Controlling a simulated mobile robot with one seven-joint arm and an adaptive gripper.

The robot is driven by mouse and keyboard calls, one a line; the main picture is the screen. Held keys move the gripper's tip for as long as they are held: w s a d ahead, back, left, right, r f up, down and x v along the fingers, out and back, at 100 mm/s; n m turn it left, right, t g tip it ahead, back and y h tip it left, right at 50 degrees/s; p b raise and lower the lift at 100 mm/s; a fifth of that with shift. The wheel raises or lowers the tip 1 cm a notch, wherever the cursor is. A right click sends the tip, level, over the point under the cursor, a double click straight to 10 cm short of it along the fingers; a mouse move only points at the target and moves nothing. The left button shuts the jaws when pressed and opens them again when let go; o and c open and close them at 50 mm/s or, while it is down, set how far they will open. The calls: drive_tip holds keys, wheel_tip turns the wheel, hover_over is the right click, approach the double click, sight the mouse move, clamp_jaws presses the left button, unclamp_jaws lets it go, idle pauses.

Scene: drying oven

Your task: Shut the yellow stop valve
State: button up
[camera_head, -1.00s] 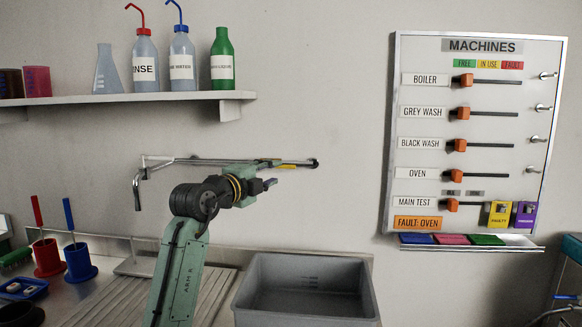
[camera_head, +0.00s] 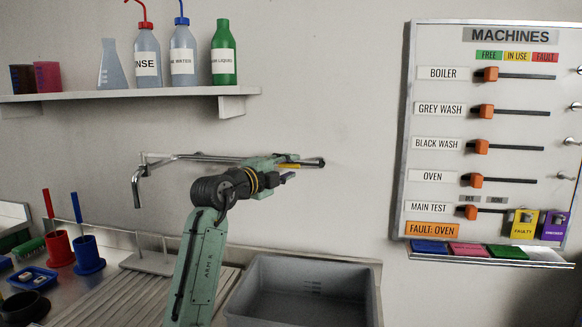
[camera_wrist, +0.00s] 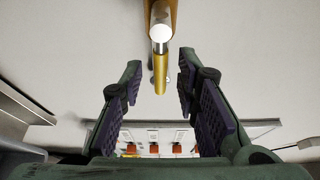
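The yellow stop valve (camera_head: 289,165) shows as a small yellow strip on the wall pipe, partly hidden by my arm. In the wrist view a yellow bar (camera_wrist: 160,75), likely its lever, lies ahead, between the lines of my two fingers, with a bright metal cylinder (camera_wrist: 160,33) by it. My gripper (camera_head: 288,176) is just in front of and below the pipe. In the wrist view my gripper (camera_wrist: 158,88) has its fingers wide apart, with nothing between the pads. I see no contact with the valve; the exact gap is unclear.
The metal pipe (camera_head: 210,157) runs along the wall to a bent spout at left. A grey basin (camera_head: 250,290) lies below, beside a ribbed drainboard (camera_head: 110,300). A shelf (camera_head: 110,96) with bottles is above. The machines board (camera_head: 395,200) hangs at right.

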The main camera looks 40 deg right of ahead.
clamp_jaws()
idle(0.4)
idle(0.5)
